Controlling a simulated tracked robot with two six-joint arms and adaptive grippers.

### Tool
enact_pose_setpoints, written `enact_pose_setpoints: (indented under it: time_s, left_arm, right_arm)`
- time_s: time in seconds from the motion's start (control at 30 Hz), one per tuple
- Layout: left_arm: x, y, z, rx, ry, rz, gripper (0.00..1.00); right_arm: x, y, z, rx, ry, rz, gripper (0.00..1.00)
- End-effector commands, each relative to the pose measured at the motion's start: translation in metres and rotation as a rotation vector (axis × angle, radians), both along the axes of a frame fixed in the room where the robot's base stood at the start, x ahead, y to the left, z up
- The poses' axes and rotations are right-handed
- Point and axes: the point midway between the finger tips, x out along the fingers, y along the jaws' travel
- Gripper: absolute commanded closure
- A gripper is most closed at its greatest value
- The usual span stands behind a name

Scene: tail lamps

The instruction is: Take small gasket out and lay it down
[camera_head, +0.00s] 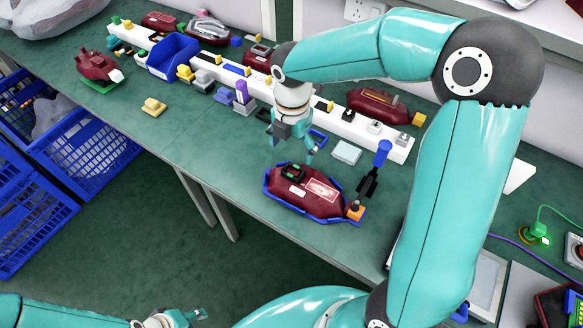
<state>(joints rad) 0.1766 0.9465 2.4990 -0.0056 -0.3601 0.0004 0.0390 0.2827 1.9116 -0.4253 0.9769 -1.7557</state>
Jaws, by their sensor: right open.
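My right gripper (292,147) is open and points down over the table, just behind a dark red tail lamp (320,196). The lamp lies in a blue tray (277,193). A small black and green piece (293,172) sits on the lamp's left part, near the gripper's fingers but apart from them. A dark blue frame-like piece (318,138) lies partly hidden behind the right gripper. I cannot tell for certain which piece is the small gasket. My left gripper (196,314) is low at the bottom edge, away from the table; its finger opening is unclear.
A long white rack (337,125) with several small parts runs along the green table. A blue bin (173,57) and another red lamp (97,66) are at the left. A pale square pad (347,152) lies right of the gripper. The table left of the tray is clear.

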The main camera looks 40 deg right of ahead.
Motion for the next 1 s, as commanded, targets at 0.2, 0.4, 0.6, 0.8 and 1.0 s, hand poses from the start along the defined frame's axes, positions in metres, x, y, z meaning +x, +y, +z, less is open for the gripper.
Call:
enact_pose_setpoints:
  time_s: [0.2,0.4,0.6,0.8,1.0]
  left_arm:
    - [0.0,0.0,-0.003,0.0,0.0,0.0,0.6]
    - [0.0,0.0,-0.004,0.0,0.0,0.0,0.6]
    - [0.0,0.0,-0.005,0.0,0.0,0.0,0.6]
    - [0.0,0.0,-0.005,0.0,0.0,0.0,0.6]
    - [0.0,0.0,-0.005,0.0,0.0,0.0,0.6]
  right_arm:
    - [-0.001,0.0,-0.045,0.0,0.005,0.0,0.15]
    - [-0.001,-0.001,-0.074,0.0,0.002,-0.001,0.15]
    - [-0.001,-0.001,-0.087,0.0,0.0,0.0,0.15]
    - [-0.001,-0.001,-0.089,0.0,-0.001,-0.001,0.15]
    - [-0.001,-0.001,-0.089,0.0,-0.001,-0.001,0.3]
